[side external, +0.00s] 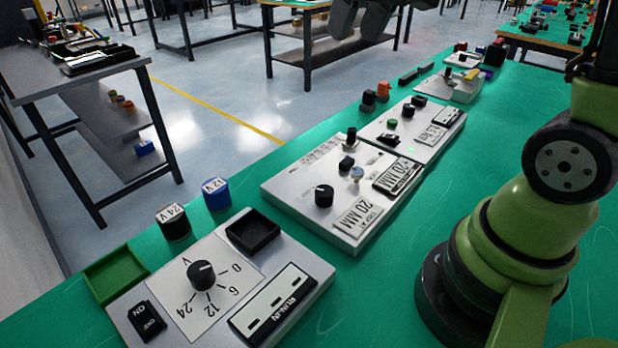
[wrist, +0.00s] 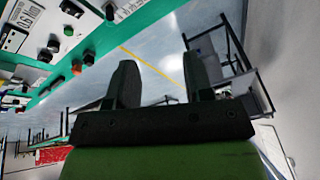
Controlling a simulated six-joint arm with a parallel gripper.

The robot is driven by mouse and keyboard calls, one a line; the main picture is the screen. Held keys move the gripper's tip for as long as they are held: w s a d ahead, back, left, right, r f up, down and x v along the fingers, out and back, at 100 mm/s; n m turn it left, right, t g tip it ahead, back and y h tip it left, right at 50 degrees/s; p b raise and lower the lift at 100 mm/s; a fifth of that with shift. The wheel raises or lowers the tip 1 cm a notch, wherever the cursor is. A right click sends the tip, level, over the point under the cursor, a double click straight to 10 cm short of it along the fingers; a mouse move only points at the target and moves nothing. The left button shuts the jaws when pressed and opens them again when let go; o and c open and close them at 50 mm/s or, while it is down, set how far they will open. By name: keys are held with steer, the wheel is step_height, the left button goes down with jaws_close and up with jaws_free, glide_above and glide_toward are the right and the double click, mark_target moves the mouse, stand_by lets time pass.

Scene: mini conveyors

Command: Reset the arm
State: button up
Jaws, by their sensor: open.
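My gripper (wrist: 161,84) shows in the wrist view with its two dark fingers apart and nothing between them. It points out over the floor, away from the green table. In the side external view, dark parts of my arm's end show at the top edge, high above the bench and partly cut off by the frame. My green arm stands at the right of that view on the green table (side external: 390,285).
A voltage panel (side external: 275,255) with a dial, blue and black cylinders (side external: 216,194) and a green tray (side external: 115,273) are at the front left. A grey side bench (side external: 95,75) stands at the left.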

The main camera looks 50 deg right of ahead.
steer(key=s+a+t+y, duration=0.1)
steer(key=s+a, duration=0.3)
steer(key=s, duration=0.3)
steer(key=s+a+t, duration=0.2)
steer(key=s+a, duration=0.2)
steer(key=s, duration=0.3)
steer(key=shift+s+r+y, duration=0.15)
steer(key=shift+r+y, duration=0.15)
steer(key=shift+y, duration=0.1)
